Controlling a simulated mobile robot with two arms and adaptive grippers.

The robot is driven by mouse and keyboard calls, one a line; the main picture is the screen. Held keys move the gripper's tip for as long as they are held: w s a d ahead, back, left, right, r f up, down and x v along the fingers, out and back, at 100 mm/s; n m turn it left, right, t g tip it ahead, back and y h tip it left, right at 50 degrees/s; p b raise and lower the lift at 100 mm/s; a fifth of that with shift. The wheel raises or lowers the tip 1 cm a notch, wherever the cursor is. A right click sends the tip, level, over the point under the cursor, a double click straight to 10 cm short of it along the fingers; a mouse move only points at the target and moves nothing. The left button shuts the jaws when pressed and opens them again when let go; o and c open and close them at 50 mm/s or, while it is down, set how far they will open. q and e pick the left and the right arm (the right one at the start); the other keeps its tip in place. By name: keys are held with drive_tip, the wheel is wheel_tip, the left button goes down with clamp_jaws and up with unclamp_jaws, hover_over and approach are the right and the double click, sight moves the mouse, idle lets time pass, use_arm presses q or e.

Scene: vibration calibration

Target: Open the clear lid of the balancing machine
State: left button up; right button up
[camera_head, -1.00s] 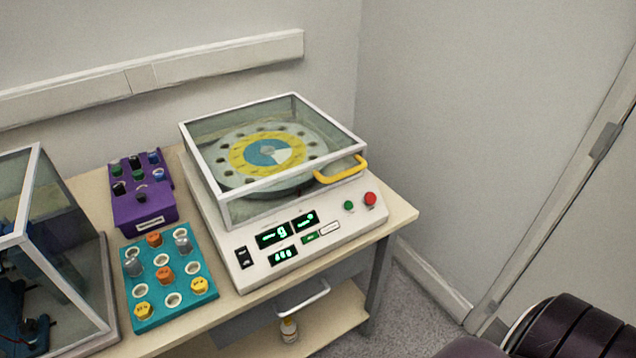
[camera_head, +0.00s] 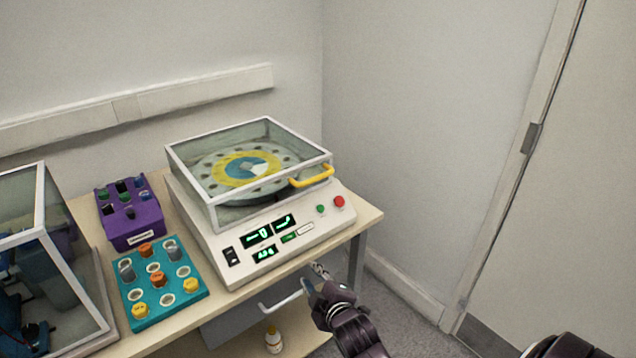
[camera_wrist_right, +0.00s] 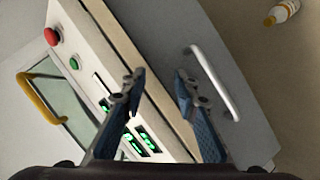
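The balancing machine (camera_head: 290,255) is a white box on the table. Its clear lid (camera_head: 205,203) has a white frame and is closed over a disc (camera_head: 248,170) with yellow and blue rings. A yellow handle (camera_head: 312,177) sticks out from the lid's front right; it also shows at the left of the right wrist view (camera_wrist_right: 38,98). My right gripper (camera_head: 318,278) is in front of the table, below and apart from the handle. In the right wrist view its two fingers (camera_wrist_right: 158,85) are spread with nothing between them. My left gripper is not in view.
A teal tray (camera_head: 142,317) with knobs and a purple block (camera_head: 135,228) stand left of the machine. A clear case (camera_head: 75,260) is at far left. A drawer handle (camera_head: 283,303) and a bottle (camera_head: 273,340) are below the tabletop. A wall stands close at right.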

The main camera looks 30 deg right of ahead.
sight(316, 179)
drive_tip(key=w+d+r+n+t+h, duration=0.2)
drive_tip(key=w+d+r+t, duration=0.15)
drive_tip(key=r, duration=0.55)
drive_tip(key=w+d+r+n+t+h, duration=0.2)
drive_tip(key=d+r, duration=0.2)
drive_tip(key=r, duration=0.6)
drive_tip(key=shift+y, duration=0.4)
drive_tip(key=x, duration=0.5)
drive_tip(key=p+x, duration=0.1)
drive_tip(key=x, duration=0.1)
drive_tip(key=shift+w+f, duration=0.2)
drive_tip(key=shift+w, duration=0.15)
clamp_jaws()
